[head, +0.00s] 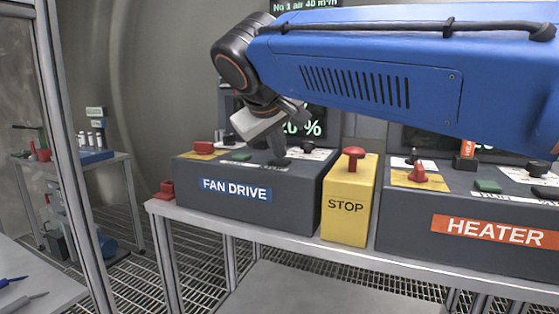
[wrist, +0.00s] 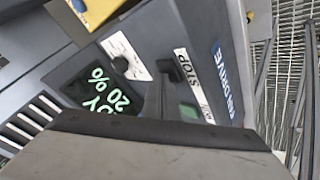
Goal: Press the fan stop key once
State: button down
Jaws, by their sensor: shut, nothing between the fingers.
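The fan drive box (head: 250,205) is a dark grey console with a blue FAN DRIVE label, in the middle of the head view. In the wrist view its top shows a STOP label (wrist: 184,65) with a dark key (wrist: 168,70) beside it, and a green key (wrist: 190,111). The green key also shows in the head view (head: 237,157). My gripper (head: 278,159) is shut and empty, pointing down over the box top. In the wrist view the dark fingers (wrist: 158,100) are close by the dark key; I cannot tell whether they touch it.
A yellow STOP box (head: 346,205) with a red mushroom button (head: 354,152) stands right of the fan box. The heater box (head: 470,225) is further right. A red knob (head: 204,148) is on the fan box's left. A lit screen (head: 302,123) stands behind.

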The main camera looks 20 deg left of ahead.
aim_at(278, 163)
jog(key=shift+r, duration=0.8)
jog(key=shift+r, duration=0.1)
jog(key=shift+r, duration=2.4)
